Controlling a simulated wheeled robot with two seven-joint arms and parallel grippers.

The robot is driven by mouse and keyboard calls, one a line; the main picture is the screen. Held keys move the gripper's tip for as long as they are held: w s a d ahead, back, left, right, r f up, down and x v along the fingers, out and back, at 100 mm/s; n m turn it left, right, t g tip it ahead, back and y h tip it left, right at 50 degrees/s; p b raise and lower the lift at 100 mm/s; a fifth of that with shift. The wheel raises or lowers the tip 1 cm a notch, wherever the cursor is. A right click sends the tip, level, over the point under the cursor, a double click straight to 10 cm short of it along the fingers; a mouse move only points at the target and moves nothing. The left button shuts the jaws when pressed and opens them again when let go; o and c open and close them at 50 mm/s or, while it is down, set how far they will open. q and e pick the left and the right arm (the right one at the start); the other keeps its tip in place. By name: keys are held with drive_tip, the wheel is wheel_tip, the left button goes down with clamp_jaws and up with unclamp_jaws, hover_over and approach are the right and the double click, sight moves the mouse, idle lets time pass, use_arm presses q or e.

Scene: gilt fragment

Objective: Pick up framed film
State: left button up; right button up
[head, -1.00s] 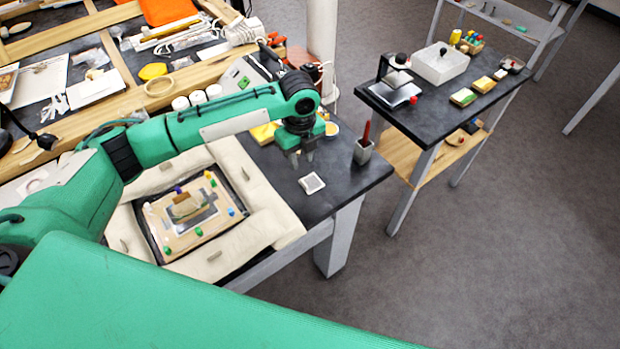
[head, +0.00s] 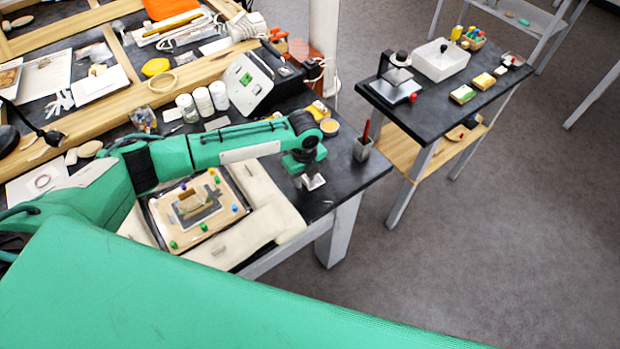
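The framed film (head: 315,182), a small white-framed square with a grey middle, lies on the dark table near its right end. My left gripper (head: 308,182) is pointed down right at it and covers part of it. The fingers are small and overlap the frame in the picture, so I cannot tell whether they touch it or how far apart they are. My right gripper is not in view.
A padded cream surround with a board and coloured pins (head: 206,222) lies left of the gripper. A grey cup with a red-handled tool (head: 363,148) stands to the right. White jars (head: 203,100) and a tilted panel (head: 247,82) stand behind the arm.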

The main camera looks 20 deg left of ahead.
use_arm(q)
clamp_jaws()
